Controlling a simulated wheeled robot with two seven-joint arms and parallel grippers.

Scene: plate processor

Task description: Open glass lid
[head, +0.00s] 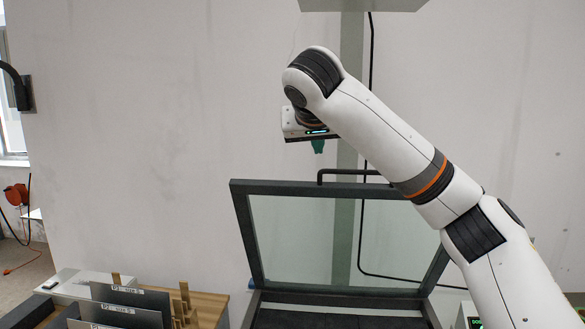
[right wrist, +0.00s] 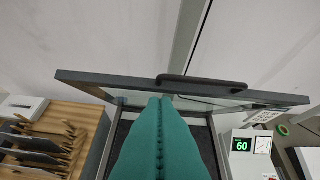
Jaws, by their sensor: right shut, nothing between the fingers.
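The glass lid (head: 345,235) stands raised and steeply tilted on its hinged lower edge, a clear pane in a dark frame. Its black bar handle (head: 350,172) sits on the top edge and also shows in the right wrist view (right wrist: 202,84). My right gripper (head: 318,147) is above the lid's top edge, left of the handle in the head view. Its teal fingers (right wrist: 160,104) are shut with nothing between them. In the wrist view the fingertips overlap the lid frame; contact cannot be told. My right forearm hides the lid's upper right corner. My left gripper is not in view.
A wooden rack (head: 205,302) with several dark labelled plates (head: 130,300) stands at the lower left. A panel with a green display reading 60 (right wrist: 241,145) is on the right. A pale vertical post (head: 351,100) and a black cable run up the wall behind.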

